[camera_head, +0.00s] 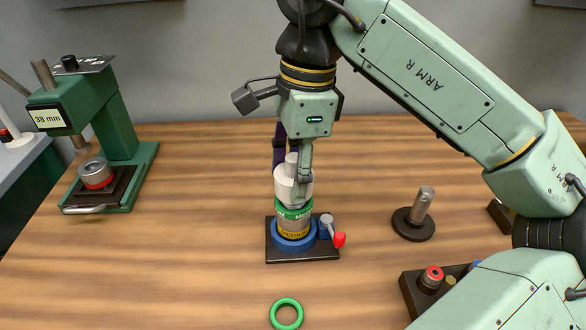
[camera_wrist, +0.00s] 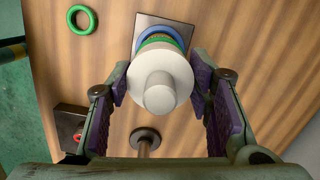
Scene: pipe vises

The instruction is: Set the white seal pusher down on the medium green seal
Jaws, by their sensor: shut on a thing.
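The white seal pusher (camera_head: 287,184) is upright between the fingers of my gripper (camera_head: 293,178). In the wrist view the fingers touch or nearly touch both sides of the pusher (camera_wrist: 160,75), its knob toward the camera. Directly below it, a green seal (camera_head: 293,212) marked "ME…" sits on top of a metal cylinder with a yellow label (camera_head: 293,233). The pusher's lower edge is at or just above the seal; I cannot tell whether they touch. In the wrist view the pusher hides most of the seal, with a green edge (camera_wrist: 165,42) showing.
The cylinder stands in a blue ring on a black vise base (camera_head: 300,256) with a red-tipped lever (camera_head: 339,239). A loose green ring (camera_head: 286,314) lies in front. A metal post on a round base (camera_head: 413,226) stands right. A green press (camera_head: 120,130) stands left.

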